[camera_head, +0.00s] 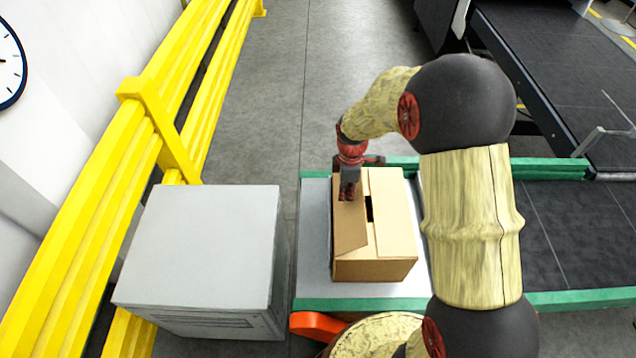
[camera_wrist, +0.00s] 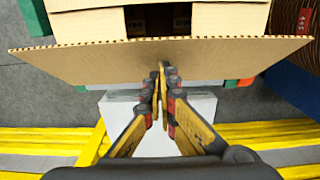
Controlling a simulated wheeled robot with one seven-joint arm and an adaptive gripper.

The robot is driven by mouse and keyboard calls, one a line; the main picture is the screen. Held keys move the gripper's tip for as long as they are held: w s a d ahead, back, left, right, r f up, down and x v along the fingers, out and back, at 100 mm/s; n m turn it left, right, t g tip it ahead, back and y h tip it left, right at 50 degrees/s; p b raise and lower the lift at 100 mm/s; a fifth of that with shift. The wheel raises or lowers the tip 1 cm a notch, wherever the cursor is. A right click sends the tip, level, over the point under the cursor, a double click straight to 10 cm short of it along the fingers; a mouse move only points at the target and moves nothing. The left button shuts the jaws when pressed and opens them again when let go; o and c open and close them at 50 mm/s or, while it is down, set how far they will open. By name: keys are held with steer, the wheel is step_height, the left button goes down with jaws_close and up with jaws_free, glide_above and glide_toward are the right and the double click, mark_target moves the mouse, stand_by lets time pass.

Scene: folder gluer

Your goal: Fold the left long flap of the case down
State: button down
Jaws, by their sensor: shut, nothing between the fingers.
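The case (camera_head: 373,270) is an open-topped brown cardboard box. Its left long flap (camera_head: 350,238) is darker and leans inward over the opening, apparently not flat. In the wrist view this flap (camera_wrist: 90,62) spans nearly the whole width, its corrugated free edge towards the top. The right long flap (camera_head: 396,220) lies about flat across the top. A dark gap (camera_head: 369,208) shows between the two. My gripper (camera_head: 347,198) is shut and empty, pointing down at the left flap's outer face. Its fingertips (camera_wrist: 164,68) overlap that face; contact is unclear.
The case stands on a light grey plate (camera_head: 315,240) with green edges, beside a dark conveyor (camera_head: 575,230). A grey cabinet (camera_head: 200,245) stands to the left, with a yellow guard rail (camera_head: 150,110) behind it. Grey floor is clear beyond.

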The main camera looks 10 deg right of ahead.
mark_target(357, 196)
steer(key=shift+s+d+f, duration=0.2)
steer(key=shift+d+f, duration=0.05)
steer(key=shift+d, duration=0.5)
steer(key=shift+f, duration=0.1)
steer(key=shift+s+d+f+b, duration=0.15)
steer(key=shift+d+f+b, duration=0.6)
steer(key=shift+d, duration=0.2)
steer(key=shift+f, duration=0.1)
steer(key=shift+s+d+f+b, duration=0.15)
steer(key=shift+d+f+b, duration=0.45)
steer(key=shift+f, duration=0.25)
steer(key=shift+r, duration=0.1)
